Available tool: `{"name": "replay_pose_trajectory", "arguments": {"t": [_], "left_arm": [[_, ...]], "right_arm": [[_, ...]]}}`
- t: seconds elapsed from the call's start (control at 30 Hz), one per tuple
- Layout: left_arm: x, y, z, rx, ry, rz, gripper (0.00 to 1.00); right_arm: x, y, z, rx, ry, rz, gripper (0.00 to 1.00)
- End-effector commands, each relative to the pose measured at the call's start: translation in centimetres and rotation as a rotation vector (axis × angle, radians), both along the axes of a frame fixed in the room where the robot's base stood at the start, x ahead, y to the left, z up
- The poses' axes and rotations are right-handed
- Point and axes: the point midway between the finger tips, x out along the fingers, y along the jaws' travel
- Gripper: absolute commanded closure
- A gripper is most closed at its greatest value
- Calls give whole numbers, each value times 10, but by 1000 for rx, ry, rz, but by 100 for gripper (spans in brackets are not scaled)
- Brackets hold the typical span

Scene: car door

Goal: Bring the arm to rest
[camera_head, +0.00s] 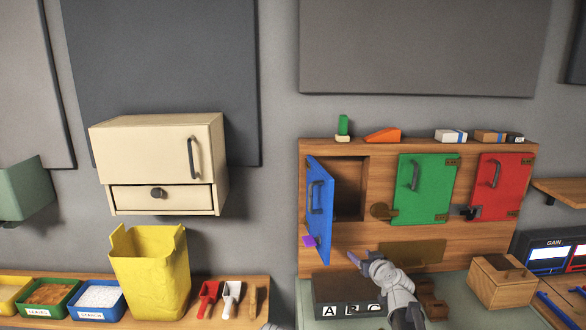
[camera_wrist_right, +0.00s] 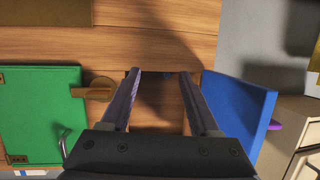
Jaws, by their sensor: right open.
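My right gripper (camera_head: 362,259) reaches up from the lower edge in the head view, in front of the wooden panel (camera_head: 385,236) and below its doors. In the right wrist view the gripper (camera_wrist_right: 163,76) has its two fingers apart with nothing between them. The blue door (camera_head: 319,210) stands swung open at the left of the panel. It also shows at the right in the wrist view (camera_wrist_right: 236,112), apart from the fingers. The green door (camera_head: 428,188) and the red door (camera_head: 505,186) are closed.
A dark lettered box (camera_head: 340,291) and a wooden box (camera_head: 500,282) stand below the panel. A cream cabinet (camera_head: 160,165) hangs at left above a yellow bin (camera_head: 150,272). Small blocks line the panel's top ledge. The wall between cabinet and panel is clear.

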Motion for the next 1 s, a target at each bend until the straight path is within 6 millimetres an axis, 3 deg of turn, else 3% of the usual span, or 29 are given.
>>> {"name": "replay_pose_trajectory", "arguments": {"t": [0.27, 0.37, 0.43, 0.6, 0.77, 0.8, 1.0], "left_arm": [[0, 0, 0, 0, 0, 0, 70], [0, 0, 0, 0, 0, 0, 70], [0, 0, 0, 0, 0, 0, 70], [0, 0, 0, 0, 0, 0, 70], [0, 0, 0, 0, 0, 0, 70], [0, 0, 0, 0, 0, 0, 70], [0, 0, 0, 0, 0, 0, 70]], "right_arm": [[-64, 51, -53, 6, 278, 125, 38], [-106, 66, -81, -4, 449, 148, 38], [-144, 72, -103, -19, 599, 144, 38], [-237, 65, -141, -79, 945, 36, 38], [-314, 43, -152, -151, 1199, -149, 38], [-311, 62, -152, -181, 1196, -104, 38], [-335, 115, -152, -318, 1226, 8, 38]]}}
